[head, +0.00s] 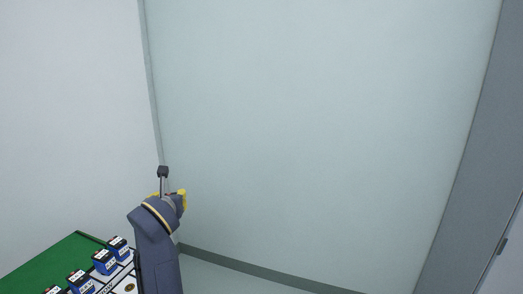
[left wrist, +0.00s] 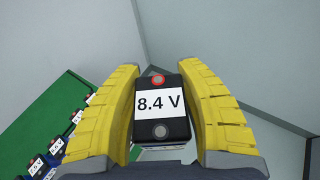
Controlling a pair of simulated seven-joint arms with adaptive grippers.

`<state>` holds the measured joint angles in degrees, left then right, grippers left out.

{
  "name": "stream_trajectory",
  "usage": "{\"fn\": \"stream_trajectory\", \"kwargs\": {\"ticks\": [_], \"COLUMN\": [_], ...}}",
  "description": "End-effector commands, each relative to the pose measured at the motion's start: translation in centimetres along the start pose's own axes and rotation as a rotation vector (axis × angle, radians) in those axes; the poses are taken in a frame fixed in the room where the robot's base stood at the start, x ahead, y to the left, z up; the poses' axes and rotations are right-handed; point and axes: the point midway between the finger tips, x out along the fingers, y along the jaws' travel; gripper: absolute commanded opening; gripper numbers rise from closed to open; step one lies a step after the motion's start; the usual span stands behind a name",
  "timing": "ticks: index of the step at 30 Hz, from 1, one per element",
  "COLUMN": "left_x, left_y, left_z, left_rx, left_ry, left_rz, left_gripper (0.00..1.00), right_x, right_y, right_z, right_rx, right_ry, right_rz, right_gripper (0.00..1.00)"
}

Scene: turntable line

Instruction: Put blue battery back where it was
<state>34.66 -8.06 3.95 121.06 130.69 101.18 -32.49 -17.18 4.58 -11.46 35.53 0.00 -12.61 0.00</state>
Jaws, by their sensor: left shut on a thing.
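My left gripper (head: 169,195) is raised beside the right end of a green-topped surface, in front of a pale wall. In the left wrist view its yellow fingers (left wrist: 162,100) are shut on the sides of a battery (left wrist: 159,102). The battery has a black top, a white label reading "8.4 V", one red-ringed terminal and one grey terminal. Its side colour is mostly hidden. Blue batteries with black tops and white labels stand in a row, including one at the far end (head: 118,246) and one nearer (head: 104,261). My right gripper is out of view.
The green surface (head: 45,264) lies at lower left, and it also shows in the left wrist view (left wrist: 68,82). A white panel with dark markings (head: 124,284) runs beside the batteries. Pale walls (head: 320,130) fill the background. The space right of my left arm looks clear.

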Motion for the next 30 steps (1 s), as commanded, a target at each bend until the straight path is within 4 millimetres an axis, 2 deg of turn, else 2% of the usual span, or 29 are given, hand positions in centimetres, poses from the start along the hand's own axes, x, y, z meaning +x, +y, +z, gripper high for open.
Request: {"fn": "stream_trajectory", "kwargs": {"ticks": [1, 3, 9, 15, 30], "left_x": [-1.6, -3.4, -7.4, -7.2, -7.1], "left_y": [-1.2, -2.8, -5.5, -5.5, -5.5], "left_z": [0.3, 0.3, -0.8, -2.2, -2.4], "left_rx": [0.019, 0.048, 0.091, 0.09, 0.089], "left_ry": [-0.006, -0.005, 0.001, 0.003, 0.002], "left_rz": [-0.059, -0.13, -0.24, -0.242, -0.24], "left_gripper": [0.0, 0.0, 0.0, 0.0, 0.0], "right_x": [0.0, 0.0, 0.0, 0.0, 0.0], "right_y": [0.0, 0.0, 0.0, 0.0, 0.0], "right_z": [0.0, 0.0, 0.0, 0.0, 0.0], "right_rx": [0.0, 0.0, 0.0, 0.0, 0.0], "right_ry": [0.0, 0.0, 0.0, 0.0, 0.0], "right_rz": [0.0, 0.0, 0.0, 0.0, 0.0], "right_gripper": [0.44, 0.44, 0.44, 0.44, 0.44]}}
